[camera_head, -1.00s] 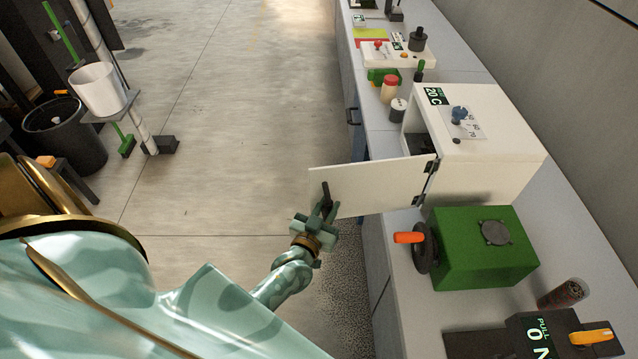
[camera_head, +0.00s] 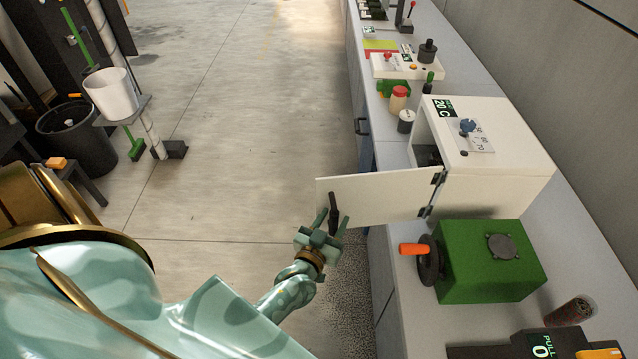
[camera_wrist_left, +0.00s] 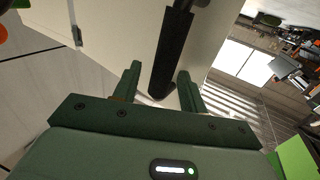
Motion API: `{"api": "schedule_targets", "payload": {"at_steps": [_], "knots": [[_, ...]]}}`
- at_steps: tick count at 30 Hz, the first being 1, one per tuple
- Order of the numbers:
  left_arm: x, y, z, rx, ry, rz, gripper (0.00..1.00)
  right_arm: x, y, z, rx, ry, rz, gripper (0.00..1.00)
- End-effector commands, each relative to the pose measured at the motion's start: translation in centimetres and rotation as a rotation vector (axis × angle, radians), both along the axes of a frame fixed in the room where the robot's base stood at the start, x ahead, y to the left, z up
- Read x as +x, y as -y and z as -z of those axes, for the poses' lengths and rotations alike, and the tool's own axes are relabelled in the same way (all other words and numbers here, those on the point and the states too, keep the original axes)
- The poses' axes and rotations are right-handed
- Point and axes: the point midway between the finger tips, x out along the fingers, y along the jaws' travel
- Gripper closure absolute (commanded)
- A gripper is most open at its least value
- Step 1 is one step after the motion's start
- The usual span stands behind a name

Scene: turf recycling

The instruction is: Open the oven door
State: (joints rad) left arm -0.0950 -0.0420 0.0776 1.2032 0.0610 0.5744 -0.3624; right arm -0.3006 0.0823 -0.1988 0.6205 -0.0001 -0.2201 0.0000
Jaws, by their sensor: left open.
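The white oven (camera_head: 492,170) stands on the bench at the right. Its white door (camera_head: 385,196) is swung wide open on its hinges, sticking out past the bench edge over the floor. A black handle (camera_head: 334,212) is on the door's face near its free end; it also shows in the left wrist view (camera_wrist_left: 171,50). My left gripper (camera_head: 331,226) is open at the handle's lower end. In the left wrist view its two fingers (camera_wrist_left: 160,85) stand either side of the handle, with gaps to it. My right gripper is not in view.
A green box (camera_head: 490,262) with a hand wheel and orange grip (camera_head: 414,249) sits on the bench in front of the oven. Jars (camera_head: 398,100) stand behind the oven. A black bin (camera_head: 77,135) is at the left. The floor between is clear.

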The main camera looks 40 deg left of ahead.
Motion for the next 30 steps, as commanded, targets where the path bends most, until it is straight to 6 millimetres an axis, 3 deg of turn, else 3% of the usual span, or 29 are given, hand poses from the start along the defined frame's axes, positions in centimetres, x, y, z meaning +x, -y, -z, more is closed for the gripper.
{"api": "schedule_targets", "payload": {"at_steps": [9, 15, 21, 30], "knots": [[-8.2, 1.6, 0.1, -0.001, -0.005, 0.0, 0.58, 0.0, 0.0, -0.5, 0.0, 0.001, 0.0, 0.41], [-12.5, 2.4, 0.0, 0.0, -0.003, 0.001, 0.58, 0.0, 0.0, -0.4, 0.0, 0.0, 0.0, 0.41], [-14.4, 2.8, 0.0, 0.0, 0.0, 0.001, 0.58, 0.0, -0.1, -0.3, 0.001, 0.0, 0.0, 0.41], [-14.7, 2.8, 0.0, 0.0, 0.0, 0.001, 0.58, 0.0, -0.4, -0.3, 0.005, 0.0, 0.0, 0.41]]}}
